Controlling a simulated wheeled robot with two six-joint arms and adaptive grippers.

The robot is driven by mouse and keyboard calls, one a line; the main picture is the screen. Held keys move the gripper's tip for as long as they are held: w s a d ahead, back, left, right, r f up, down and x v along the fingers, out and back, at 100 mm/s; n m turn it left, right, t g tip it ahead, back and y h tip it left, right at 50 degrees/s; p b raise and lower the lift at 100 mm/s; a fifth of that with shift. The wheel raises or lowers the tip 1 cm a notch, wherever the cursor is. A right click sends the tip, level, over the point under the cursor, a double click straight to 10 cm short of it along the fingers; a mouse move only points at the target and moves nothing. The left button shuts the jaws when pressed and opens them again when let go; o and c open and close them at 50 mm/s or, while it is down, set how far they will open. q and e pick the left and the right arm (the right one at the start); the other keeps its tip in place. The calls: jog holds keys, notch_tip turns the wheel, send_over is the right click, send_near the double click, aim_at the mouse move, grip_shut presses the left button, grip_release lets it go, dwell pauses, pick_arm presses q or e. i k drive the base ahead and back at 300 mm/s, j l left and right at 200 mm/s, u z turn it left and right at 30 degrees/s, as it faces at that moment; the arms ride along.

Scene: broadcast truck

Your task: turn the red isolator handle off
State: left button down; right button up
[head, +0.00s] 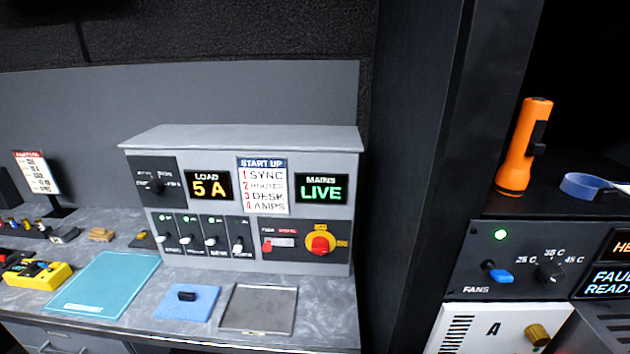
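The red isolator handle (320,243) sits on a round yellow plate (331,236) at the lower right of the grey power panel (240,140). The handle's exact angle is hard to tell at this size. The mains display (321,189) above it reads LIVE in green. The load display (208,187) reads 5 A. Neither of my grippers shows in the head view.
A row of breaker switches (211,240) and a start-up list (262,185) are on the panel. A teal mat (105,283), blue pad (187,302) and grey tray (259,329) lie in front. A dark rack with an orange torch (523,146) stands at right.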

aim_at(320, 245)
jog(key=k+j+u, duration=0.1)
jog(key=k+u, duration=0.15)
jog(key=u, duration=0.25)
jog(key=k+j+u, duration=0.15)
jog(key=u, duration=0.35)
jog(key=k, duration=0.05)
